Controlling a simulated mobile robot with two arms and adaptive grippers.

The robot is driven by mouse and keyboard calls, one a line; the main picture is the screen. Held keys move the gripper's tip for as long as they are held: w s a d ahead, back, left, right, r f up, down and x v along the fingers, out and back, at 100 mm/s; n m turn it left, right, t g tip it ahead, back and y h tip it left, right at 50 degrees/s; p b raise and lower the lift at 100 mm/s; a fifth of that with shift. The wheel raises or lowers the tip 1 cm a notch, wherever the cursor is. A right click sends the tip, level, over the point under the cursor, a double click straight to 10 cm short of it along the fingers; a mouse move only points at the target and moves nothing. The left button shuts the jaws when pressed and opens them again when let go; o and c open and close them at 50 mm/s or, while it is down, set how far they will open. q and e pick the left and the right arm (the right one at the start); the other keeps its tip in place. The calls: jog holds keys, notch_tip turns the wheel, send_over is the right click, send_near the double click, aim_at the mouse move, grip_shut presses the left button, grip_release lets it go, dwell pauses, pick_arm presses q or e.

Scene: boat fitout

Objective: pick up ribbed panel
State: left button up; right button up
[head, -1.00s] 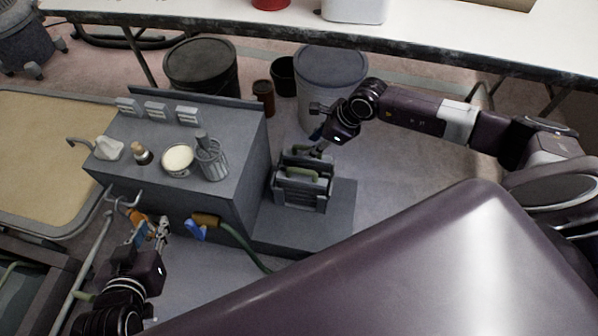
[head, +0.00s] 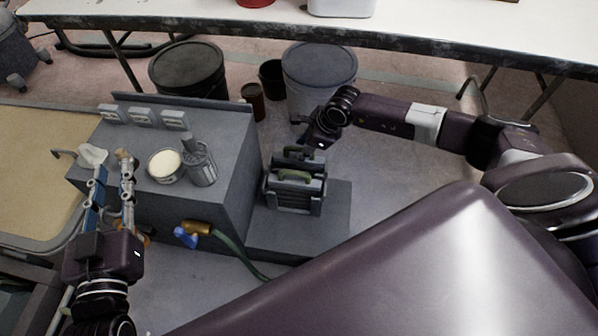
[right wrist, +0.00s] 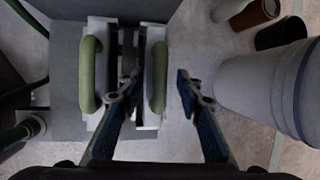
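Two upright panels with green handles stand side by side in a grey rack (head: 293,200) on a low platform. I cannot tell which is the ribbed panel. In the right wrist view, one green handle (right wrist: 90,75) is at the left and the other handle (right wrist: 158,78) is near the middle. My right gripper (head: 307,149) is above the back of the rack. Its open fingers (right wrist: 158,76) appear on either side of the middle handle, with nothing held. My left gripper (head: 111,166) is open and empty at the front left of the grey cabinet.
A grey bin (head: 318,72) stands behind the rack.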

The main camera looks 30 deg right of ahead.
jog(key=shift+w+a+f, duration=0.15)
jog(key=shift+w+f, duration=0.1)
jog(key=shift+f, duration=0.35)
pick_arm(q)
jog(key=r, duration=0.1)
jog(key=r+t, duration=0.1)
jog(key=shift+d+r+h, duration=0.2)
jog(key=shift+r+h, duration=0.1)
jog(key=shift+r, duration=0.05)
pick_arm(e)
jog(key=shift+c, duration=0.3)
grip_shut()
